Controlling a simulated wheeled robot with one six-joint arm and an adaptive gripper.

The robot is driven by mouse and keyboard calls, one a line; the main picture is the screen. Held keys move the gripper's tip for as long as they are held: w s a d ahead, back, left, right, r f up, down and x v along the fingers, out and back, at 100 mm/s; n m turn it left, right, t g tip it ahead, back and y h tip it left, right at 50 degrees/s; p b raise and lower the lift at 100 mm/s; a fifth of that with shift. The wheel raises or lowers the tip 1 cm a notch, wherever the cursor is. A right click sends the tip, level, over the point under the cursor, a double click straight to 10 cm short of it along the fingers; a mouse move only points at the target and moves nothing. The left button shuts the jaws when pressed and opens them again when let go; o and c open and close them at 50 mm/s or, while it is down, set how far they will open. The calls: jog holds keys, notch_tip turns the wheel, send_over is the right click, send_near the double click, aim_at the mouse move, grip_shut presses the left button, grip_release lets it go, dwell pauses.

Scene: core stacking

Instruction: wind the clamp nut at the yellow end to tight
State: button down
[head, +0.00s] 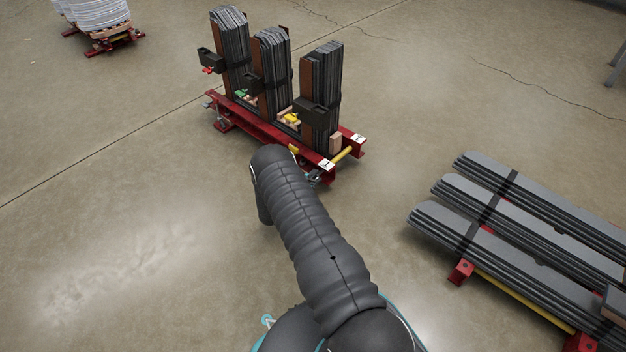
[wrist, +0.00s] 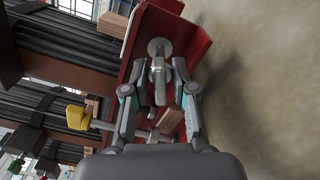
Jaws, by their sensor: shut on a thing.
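A red stacking frame (head: 262,128) holds upright stacks of dark laminations (head: 322,85). A yellow bar (head: 344,153) shows at its near right end. My gripper (wrist: 163,90) is at the near side of that end, mostly hidden behind my arm in the head view. A round grey washer-like disc (wrist: 160,47) lies beyond the nut against the red beam (wrist: 188,50). A yellow block (wrist: 75,113) on a pale rod shows to the left. How tight the nut is cannot be told.
Strapped dark lamination stacks (head: 530,225) lie on red supports at the right. The concrete floor (head: 130,200) is clear at left and between the stacks.

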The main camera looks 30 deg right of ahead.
jog(key=shift+a+f+m, duration=0.1)
jog(key=shift+m, duration=1.2)
jog(key=shift+m, duration=0.8)
jog(key=m, duration=0.3)
jog(key=c, duration=1)
grip_release()
jog(key=shift+a, duration=0.1)
jog(key=shift+o, duration=0.7)
